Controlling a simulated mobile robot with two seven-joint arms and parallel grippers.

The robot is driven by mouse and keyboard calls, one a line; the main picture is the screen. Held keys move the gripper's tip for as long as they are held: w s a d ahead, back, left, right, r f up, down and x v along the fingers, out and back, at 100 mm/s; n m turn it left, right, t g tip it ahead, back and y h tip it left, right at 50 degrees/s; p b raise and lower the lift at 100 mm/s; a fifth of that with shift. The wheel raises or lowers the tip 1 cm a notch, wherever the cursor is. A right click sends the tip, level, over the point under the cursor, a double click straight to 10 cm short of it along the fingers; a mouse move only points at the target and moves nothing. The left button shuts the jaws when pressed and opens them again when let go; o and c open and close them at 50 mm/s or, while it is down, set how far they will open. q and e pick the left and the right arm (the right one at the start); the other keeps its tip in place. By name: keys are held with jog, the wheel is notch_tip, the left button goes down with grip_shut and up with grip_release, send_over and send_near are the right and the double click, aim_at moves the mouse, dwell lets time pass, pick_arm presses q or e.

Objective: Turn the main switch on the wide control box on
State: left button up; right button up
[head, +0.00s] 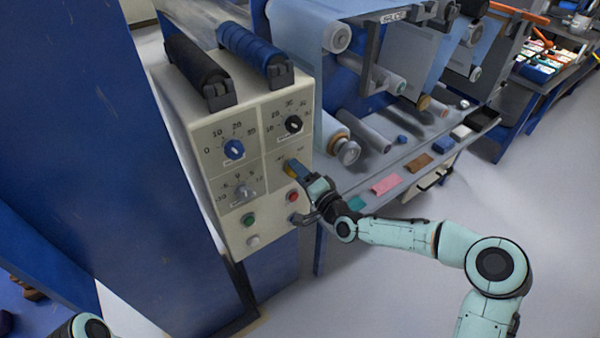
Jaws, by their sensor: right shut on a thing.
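The wide control box (222,160) is a cream panel on the left, with several dials and buttons. A yellow and dark selector (292,170) sits at the right of its face, with a red button (292,197) below it. My left gripper is out of view.
A green button (248,219) and a white button (253,240) are left of the gripper. Rollers with film (320,25) and a grey tray (400,165) with coloured pieces stand right of the box. A blue wall panel (90,130) is on the left. The floor at right is clear.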

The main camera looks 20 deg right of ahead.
dwell(0.4)
jog(key=o, duration=1.1)
jog(key=shift+c, duration=0.2)
jog(key=p+v, duration=0.2)
jog(key=v, duration=1.1)
jog(key=shift+s, duration=0.2)
